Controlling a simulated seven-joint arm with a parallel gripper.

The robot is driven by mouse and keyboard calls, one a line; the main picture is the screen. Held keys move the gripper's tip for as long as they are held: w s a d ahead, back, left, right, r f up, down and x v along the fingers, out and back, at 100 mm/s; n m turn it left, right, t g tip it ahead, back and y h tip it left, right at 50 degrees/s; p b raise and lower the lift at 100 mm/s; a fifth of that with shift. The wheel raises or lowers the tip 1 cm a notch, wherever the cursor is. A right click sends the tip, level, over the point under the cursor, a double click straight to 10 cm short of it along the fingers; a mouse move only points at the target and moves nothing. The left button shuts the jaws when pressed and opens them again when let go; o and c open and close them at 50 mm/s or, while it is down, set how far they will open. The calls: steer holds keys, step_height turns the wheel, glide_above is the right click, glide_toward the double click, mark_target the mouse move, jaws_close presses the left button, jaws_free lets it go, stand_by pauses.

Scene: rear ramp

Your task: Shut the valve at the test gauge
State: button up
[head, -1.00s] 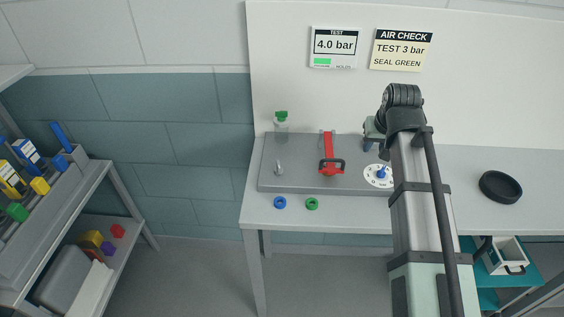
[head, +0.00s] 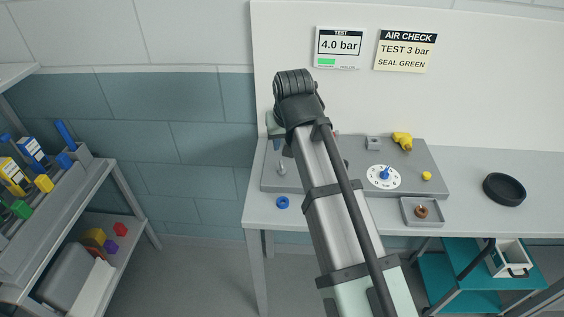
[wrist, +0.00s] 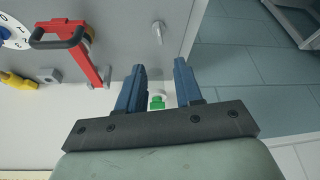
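The test gauge (head: 338,47) on the back wall reads 4.0 bar with a green bar lit. My gripper (wrist: 160,68) is open and empty, its blue fingers apart. A green-topped fitting (wrist: 157,102) shows between the fingers in the wrist view; I cannot tell how far beyond them. A small silver lever (wrist: 158,34) stands on the grey panel (head: 433,180), ahead of the fingertips; it also shows in the head view (head: 282,163). A red lever with a black handle (wrist: 92,60) lies left of the fingers. My arm hides the green-topped fitting in the head view.
A white dial with a blue knob (head: 384,175), a yellow handle (head: 402,141) and a small tray (head: 407,222) are on the right. A black dish (head: 504,189) stands farther right. A sign (head: 404,51) reads TEST 3 bar, SEAL GREEN.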

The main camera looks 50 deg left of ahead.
mark_target(282, 164)
steer(key=x, duration=1.2)
steer(key=shift+w+f, duration=0.1)
steer(key=shift+f, duration=0.3)
steer(key=shift+c, duration=0.4)
jaws_close()
